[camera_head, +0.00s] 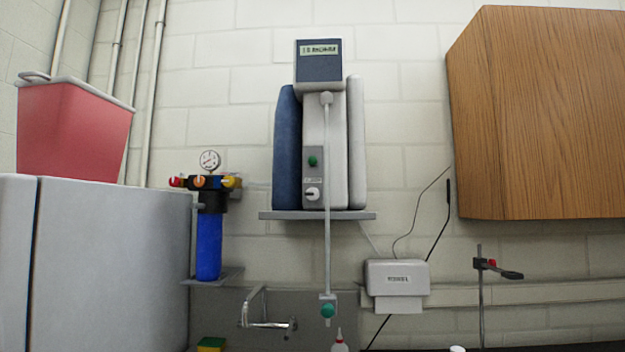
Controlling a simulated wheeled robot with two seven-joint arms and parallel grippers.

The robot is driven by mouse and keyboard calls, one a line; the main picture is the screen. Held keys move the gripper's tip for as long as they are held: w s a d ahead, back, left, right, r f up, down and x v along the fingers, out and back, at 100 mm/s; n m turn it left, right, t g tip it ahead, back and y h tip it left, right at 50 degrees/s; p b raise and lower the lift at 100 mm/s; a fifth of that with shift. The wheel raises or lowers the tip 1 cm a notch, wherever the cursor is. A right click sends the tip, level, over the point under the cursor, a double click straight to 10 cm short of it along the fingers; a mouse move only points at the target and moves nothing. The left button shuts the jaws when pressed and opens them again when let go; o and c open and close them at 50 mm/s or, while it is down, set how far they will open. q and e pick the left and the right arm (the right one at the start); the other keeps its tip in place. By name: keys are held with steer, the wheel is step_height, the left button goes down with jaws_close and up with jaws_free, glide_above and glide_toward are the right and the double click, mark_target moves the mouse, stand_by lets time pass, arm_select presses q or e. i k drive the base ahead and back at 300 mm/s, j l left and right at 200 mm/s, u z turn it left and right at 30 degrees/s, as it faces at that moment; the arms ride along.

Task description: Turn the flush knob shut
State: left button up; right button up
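A tall blue and white wall unit (324,150) stands on a small grey wall shelf (270,215). Its narrow grey panel carries a green knob (312,161) and, below it, a white knob (312,194). A thin pale tube runs down from the unit to a small block with another green knob (327,311). A blue filter (209,245) with a gauge has red, orange and yellow knobs (201,182) at its top. The labels are too small to tell which knob is the flush knob. Neither of my grippers is in view.
A grey cabinet (110,270) with a red bin (73,130) stands at the left. A wooden wall cabinet (540,115) hangs at the upper right. A faucet (266,322), a paper towel dispenser (396,278) and a clamp stand (481,300) are low in view.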

mark_target(311, 193)
steer(key=i+l+z, duration=0.3)
steer(key=z, duration=0.15)
steer(key=i+l+z, duration=0.2)
steer(key=i+z, duration=0.25)
steer(key=k, duration=0.1)
